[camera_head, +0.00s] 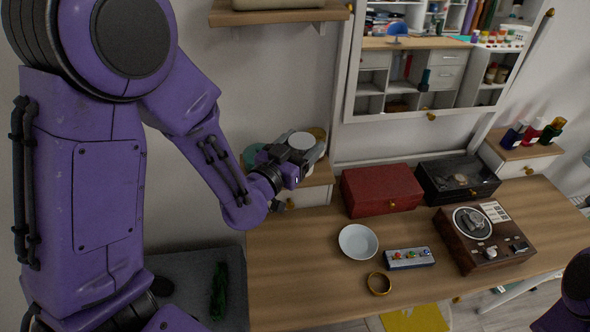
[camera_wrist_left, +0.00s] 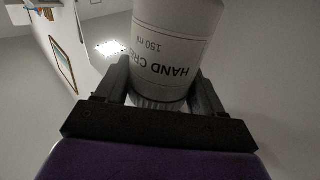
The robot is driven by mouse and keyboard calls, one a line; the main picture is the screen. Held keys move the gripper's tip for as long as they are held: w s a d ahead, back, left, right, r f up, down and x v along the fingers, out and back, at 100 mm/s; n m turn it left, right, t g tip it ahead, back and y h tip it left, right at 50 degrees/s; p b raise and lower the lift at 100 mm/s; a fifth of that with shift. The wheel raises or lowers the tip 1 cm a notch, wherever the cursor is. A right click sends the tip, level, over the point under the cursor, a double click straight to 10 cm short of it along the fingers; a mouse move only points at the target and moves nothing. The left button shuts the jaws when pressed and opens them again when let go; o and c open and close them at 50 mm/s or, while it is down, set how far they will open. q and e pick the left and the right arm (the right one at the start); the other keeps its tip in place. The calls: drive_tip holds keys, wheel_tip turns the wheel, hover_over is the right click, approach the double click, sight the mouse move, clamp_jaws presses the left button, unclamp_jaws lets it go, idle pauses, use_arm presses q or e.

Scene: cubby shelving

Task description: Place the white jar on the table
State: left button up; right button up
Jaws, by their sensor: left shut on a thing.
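My left gripper (camera_head: 298,158) is shut on the white jar (camera_head: 301,140), above the small shelf at the back left of the table. In the left wrist view the jar (camera_wrist_left: 175,40) sits between the two fingers and carries upside-down "HAND CREAM 150 ml" lettering; its ribbed grey end points toward the palm. The wooden table (camera_head: 310,285) stands to the right of the arm. My right gripper does not show; only purple parts of my right arm appear at the lower right.
On the table are a red box (camera_head: 381,189), a black box (camera_head: 457,179), a white bowl (camera_head: 358,241), a small button panel (camera_head: 409,258), a gold ring (camera_head: 379,283) and a brown record-player-like device (camera_head: 484,237). The table's front left is bare. A mirror (camera_head: 430,60) hangs behind.

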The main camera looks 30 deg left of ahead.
use_arm(q)
drive_tip(key=shift+w+a+f, duration=0.65)
drive_tip(key=shift+w+a, duration=0.1)
drive_tip(key=shift+w, duration=0.2)
drive_tip(key=w+a+f+b, duration=0.1)
drive_tip(key=f+b, duration=0.1)
drive_tip(key=f, duration=0.1)
drive_tip(key=w+a+f+b, duration=0.1)
drive_tip(key=w+f+b, duration=0.1)
drive_tip(key=f, duration=0.1)
drive_tip(key=w+a+f+b, duration=0.1)
drive_tip(key=f+b, duration=0.2)
drive_tip(key=shift+w+a, duration=0.3)
drive_tip(key=shift+w+r, duration=0.1)
drive_tip(key=shift+w, duration=0.05)
drive_tip(key=shift+f, duration=0.25)
drive_tip(key=o, duration=1.4)
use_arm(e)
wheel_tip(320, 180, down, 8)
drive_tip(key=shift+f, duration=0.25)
